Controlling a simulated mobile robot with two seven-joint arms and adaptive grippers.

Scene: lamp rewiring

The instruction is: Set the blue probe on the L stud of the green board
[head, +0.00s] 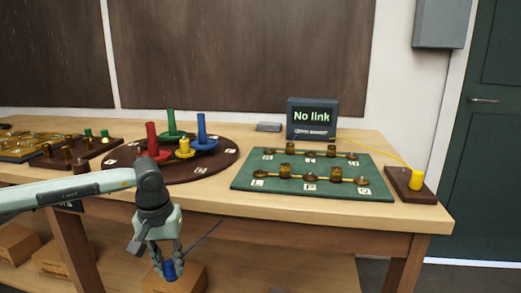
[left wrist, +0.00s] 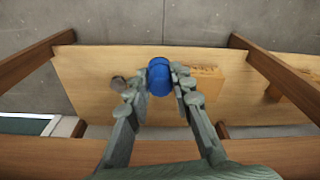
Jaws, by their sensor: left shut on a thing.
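My left gripper (head: 171,262) is shut on the blue probe (head: 170,271), in front of the table and below its top edge. The probe also shows between the fingertips in the left wrist view (left wrist: 160,78). A thin blue lead runs up and right from it. The green board (head: 283,188) lies on the table to the right, with two rows of brass studs and small white labels. The front-left stud (head: 260,173) has a label that looks like L, though it is small. My right gripper is not in view.
The wooden table (head: 225,198) has its front edge between the probe and the board. A yellow probe (head: 417,180) stands on a brown block at right. A display (head: 312,117) reads "No link". A round brown base (head: 222,165) holds coloured pegs. A lower shelf lies beneath.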

